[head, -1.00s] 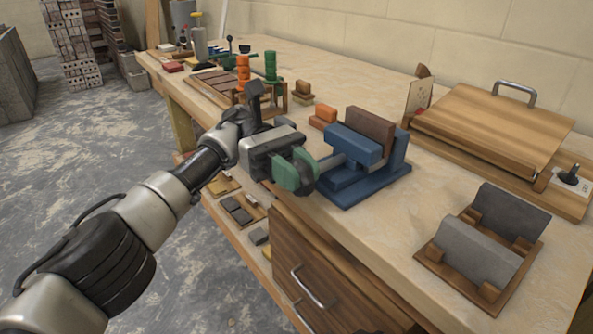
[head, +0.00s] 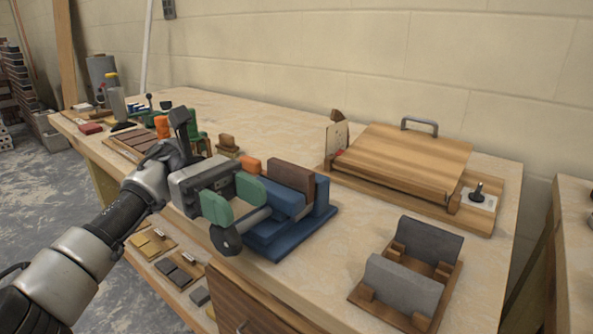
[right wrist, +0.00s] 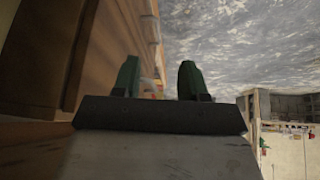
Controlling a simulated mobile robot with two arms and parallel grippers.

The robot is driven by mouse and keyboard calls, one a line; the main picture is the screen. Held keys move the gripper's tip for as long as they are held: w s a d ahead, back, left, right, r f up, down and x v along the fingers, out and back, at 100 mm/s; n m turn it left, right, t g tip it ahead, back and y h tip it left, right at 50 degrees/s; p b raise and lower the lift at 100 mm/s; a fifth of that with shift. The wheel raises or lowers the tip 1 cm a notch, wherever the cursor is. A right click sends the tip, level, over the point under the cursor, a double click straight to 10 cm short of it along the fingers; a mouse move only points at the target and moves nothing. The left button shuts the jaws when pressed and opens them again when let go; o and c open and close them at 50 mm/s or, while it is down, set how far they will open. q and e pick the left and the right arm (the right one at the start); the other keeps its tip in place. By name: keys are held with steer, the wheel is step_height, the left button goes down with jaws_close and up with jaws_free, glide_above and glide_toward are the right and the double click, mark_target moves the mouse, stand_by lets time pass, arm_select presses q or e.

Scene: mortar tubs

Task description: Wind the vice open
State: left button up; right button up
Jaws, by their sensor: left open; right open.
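The blue vice (head: 277,236) stands at the workbench's front edge in the head view, with a brown block (head: 290,176) upright at its jaws. A grey rod (head: 256,216) runs from its front to a dark round knob (head: 226,241). My left gripper (head: 234,198), with green fingers, is open in front of the vice. The knob shows just below its fingers; I cannot tell whether they touch it. The gripper hides part of the vice's front. My right gripper (right wrist: 159,82) is open and empty in the right wrist view, away from the vice.
A wooden board with a metal handle (head: 406,160) lies behind the vice. A wooden holder with grey plates (head: 402,286) stands to the right. An orange block (head: 250,165) and other small items stand behind my left gripper. The benchtop (head: 345,232) between vice and holder is clear.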

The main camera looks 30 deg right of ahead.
arm_select(q)
steer(key=s+d+r, duration=0.5)
steer(key=s+d, duration=0.1)
steer(key=s, duration=0.1)
steer(key=shift+d+r+p, duration=0.25)
steer(key=shift+p, duration=0.2)
arm_select(e)
steer(key=s, duration=0.1)
steer(key=s+g, duration=0.1)
steer(key=s+d+g, duration=0.1)
steer(key=shift+s+f+h, duration=0.25)
steer(key=shift+h, duration=0.05)
arm_select(q)
steer(key=shift+w, duration=0.1)
arm_select(e)
steer(key=shift+o, duration=0.3)
